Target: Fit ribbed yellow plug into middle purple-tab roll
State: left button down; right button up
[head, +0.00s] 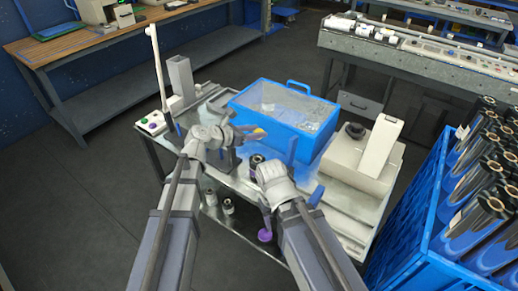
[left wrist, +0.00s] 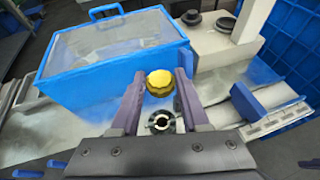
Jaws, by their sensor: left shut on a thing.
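The ribbed yellow plug (head: 259,132) is held in my left gripper (head: 246,134), above the metal worktable. In the left wrist view the plug (left wrist: 160,82) sits between the tips of the two shut fingers (left wrist: 160,92). A dark roll (head: 256,160) stands between my arms, partly hidden.
A blue bin with a clear lid (head: 285,108) stands behind the grippers. A beige machine (head: 365,155) is to its right. A blue crate of dark rolls (head: 440,225) stands at far right. Small rolls (head: 228,206) sit on the lower shelf. A post (head: 158,75) rises at left.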

pick_arm(q)
jog(key=b, duration=0.5)
send_over(254, 161)
notch_tip(254, 161, down, 6)
jog(key=shift+d, duration=0.1)
pick_arm(e)
notch_tip(254, 161, down, 6)
pick_arm(q)
notch_tip(254, 161, down, 6)
jog(key=b, duration=0.5)
jog(key=shift+r, duration=0.15)
pick_arm(e)
notch_tip(254, 161, down, 6)
jog(key=shift+r, duration=0.15)
pick_arm(q)
jog(key=shift+f+b, duration=0.65)
jog(key=shift+b, duration=0.1)
pick_arm(e)
jog(key=shift+f, duration=0.6)
pick_arm(q)
jog(key=c, duration=0.7)
grip_release()
jog(key=shift+r, duration=0.1)
jog(key=shift+p+v, duration=2.2)
jog(key=shift+v, duration=3.35)
pick_arm(e)
jog(key=shift+r, duration=2.15)
